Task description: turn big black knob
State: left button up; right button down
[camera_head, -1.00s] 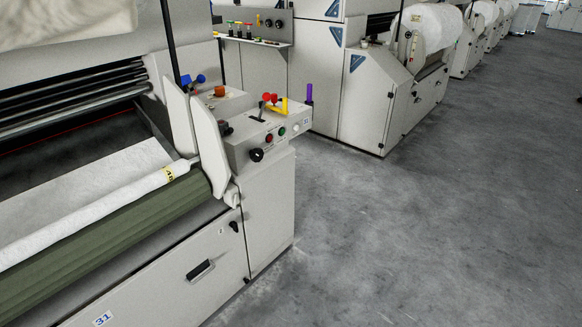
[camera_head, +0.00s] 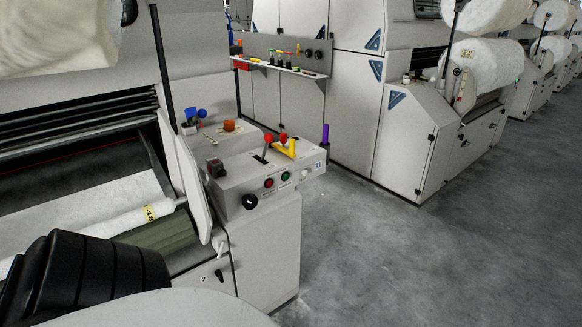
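The big black knob (camera_head: 249,201) sits on the front face of the white control box (camera_head: 238,190) at the end of the carding machine. It is left of a red button (camera_head: 268,183) and a green button (camera_head: 285,176). Nothing touches or covers the knob. Neither gripper is in view. A black ribbed part and a pale rounded part at the bottom left look like pieces of my own arm or body.
On top of the box are a black switch (camera_head: 216,168), a red-knobbed lever (camera_head: 267,143), a yellow handle (camera_head: 287,148) and a purple-topped rod (camera_head: 325,136). A tool shelf (camera_head: 282,68) stands behind. Open grey floor (camera_head: 400,260) lies to the right.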

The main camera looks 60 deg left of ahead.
aim_at(250, 201)
jog(key=u, duration=0.4)
jog(key=i, duration=0.8)
jog(key=u, duration=1.1)
jog(key=i, duration=0.2)
jog(key=u, duration=0.15)
